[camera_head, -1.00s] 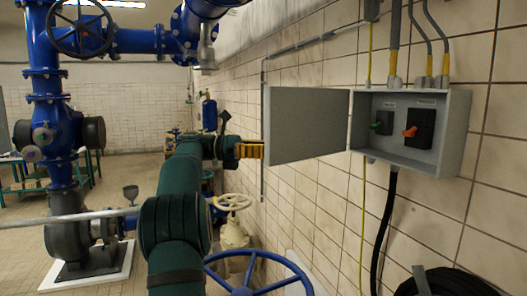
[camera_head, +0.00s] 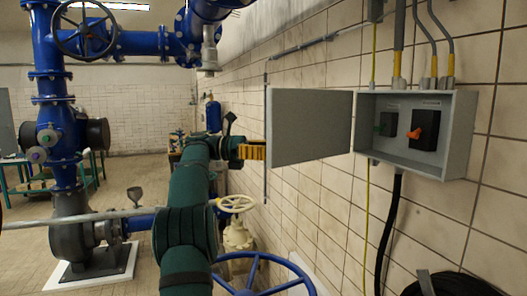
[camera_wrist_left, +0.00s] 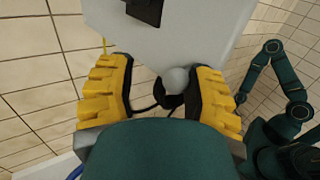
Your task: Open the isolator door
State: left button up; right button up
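The isolator box (camera_head: 465,135) is a grey box on the tiled wall, with its front open. Its door (camera_head: 310,125) is a flat grey panel, swung wide out to the left of the box. Inside are a dark switch with a green part (camera_head: 388,124) and a black switch with an orange handle (camera_head: 425,133). My left gripper (camera_head: 253,151), with yellow fingers, is at the door's free left edge; I cannot tell whether it touches. In the left wrist view its fingers are spread apart, with a grey rounded knob (camera_wrist_left: 176,79) beyond them near a grey panel. My right gripper does not show.
A blue handwheel (camera_head: 262,270) and a cream valve wheel (camera_head: 236,203) stand low below my left arm. Blue pipework (camera_head: 50,105) fills the left side. A black cable (camera_head: 388,225) hangs under the box to a dark coil (camera_head: 450,284).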

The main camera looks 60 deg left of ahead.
pick_arm(q)
jog(key=shift+w+d+r, duration=0.1)
jog(key=shift+d+r, duration=0.05)
jog(key=shift+r, duration=0.1)
jog(key=shift+s+f, duration=0.15)
jog(key=shift+s, duration=0.1)
jog(key=shift+s, duration=0.15)
